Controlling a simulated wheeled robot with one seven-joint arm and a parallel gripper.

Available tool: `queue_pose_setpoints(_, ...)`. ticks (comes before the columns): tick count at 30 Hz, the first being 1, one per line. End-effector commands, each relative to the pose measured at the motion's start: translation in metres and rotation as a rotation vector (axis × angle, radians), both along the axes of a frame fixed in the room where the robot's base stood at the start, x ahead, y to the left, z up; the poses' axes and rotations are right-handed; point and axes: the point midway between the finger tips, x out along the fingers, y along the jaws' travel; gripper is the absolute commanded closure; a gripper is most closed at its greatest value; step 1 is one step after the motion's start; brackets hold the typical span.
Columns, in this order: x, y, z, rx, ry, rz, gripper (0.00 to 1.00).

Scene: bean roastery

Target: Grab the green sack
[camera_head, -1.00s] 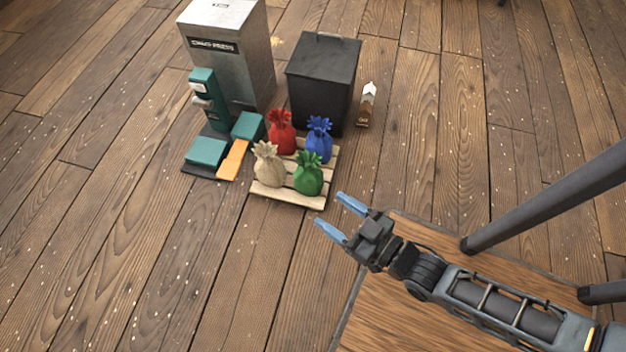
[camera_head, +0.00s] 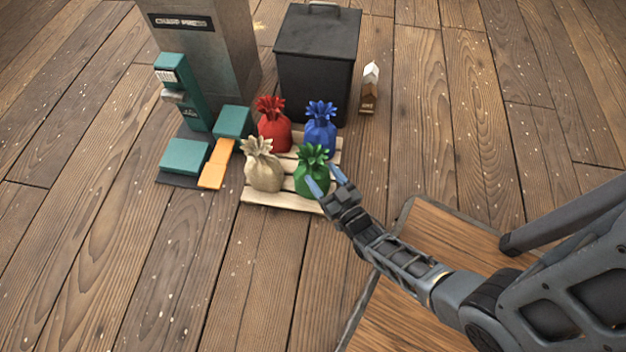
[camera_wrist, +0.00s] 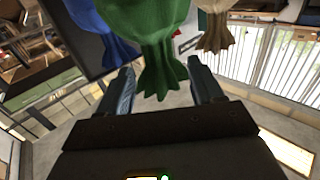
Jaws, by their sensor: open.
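The green sack (camera_head: 311,172), tied at its neck, stands upright at the front right of a small wooden pallet (camera_head: 283,199). My gripper (camera_head: 325,181) is open at its near right side in the head view, with the fingertips overlapping the sack's outline. In the wrist view the green sack (camera_wrist: 150,45) lies ahead of and partly between my two open fingers (camera_wrist: 160,90). I cannot tell whether they touch it.
On the pallet, a beige sack (camera_head: 263,168) stands left of the green one, a blue sack (camera_head: 320,132) behind it, and a red sack (camera_head: 273,128) behind left. A dark bin (camera_head: 317,70), a small carton (camera_head: 370,88) and a teal machine (camera_head: 184,155) stand around. Floor in front is clear.

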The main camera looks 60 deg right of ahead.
Motion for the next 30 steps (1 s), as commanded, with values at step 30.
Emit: queue_pose_setpoints(30,0.052,-0.030,0.006,0.000,0.000,0.001,0.58)
